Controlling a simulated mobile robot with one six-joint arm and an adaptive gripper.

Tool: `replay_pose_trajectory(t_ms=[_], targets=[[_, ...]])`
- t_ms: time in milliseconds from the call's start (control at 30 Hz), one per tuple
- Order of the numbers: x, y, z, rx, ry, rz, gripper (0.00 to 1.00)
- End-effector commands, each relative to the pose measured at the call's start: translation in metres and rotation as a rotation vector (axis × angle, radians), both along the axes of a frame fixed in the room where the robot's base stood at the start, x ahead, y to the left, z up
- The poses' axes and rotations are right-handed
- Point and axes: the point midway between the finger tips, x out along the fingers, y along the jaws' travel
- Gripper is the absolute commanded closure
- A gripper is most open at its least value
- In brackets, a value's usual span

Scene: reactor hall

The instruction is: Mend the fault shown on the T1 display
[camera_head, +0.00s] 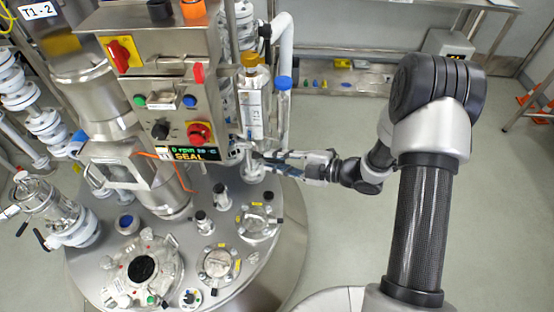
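The T1 display (190,154) is a small dark screen at the foot of a steel control box (160,75). Its upper line seems to read "0 rpm 20 °C" in green, and its lower line reads "SEAL" in orange. The box carries a red-and-yellow switch (122,54), a green button (139,101), a blue button (189,101), a black knob (161,130) and a red knob on yellow (199,133). My gripper (262,158) reaches in from the right, just right of the display, beside the pipework. Its fingertips blend with the metal there, so I cannot tell whether they hold anything.
The round steel vessel lid (205,255) below bears several ports and fittings. A glass vessel (62,215) stands at left, and a label (38,10) reads "T1 - 2". A steel bench (390,50) with small items beneath stands at the back.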

Motion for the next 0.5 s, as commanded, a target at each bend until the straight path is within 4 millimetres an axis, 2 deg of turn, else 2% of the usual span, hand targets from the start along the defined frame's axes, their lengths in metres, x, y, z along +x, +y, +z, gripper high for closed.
replay_pose_trajectory(t_ms=[233, 500], targets=[[-0.0003, -0.0001, -0.0003, -0.001, 0.0, 0.001, 1.0], [-0.0005, -0.0001, -0.0007, -0.001, 0.002, 0.001, 1.0]])
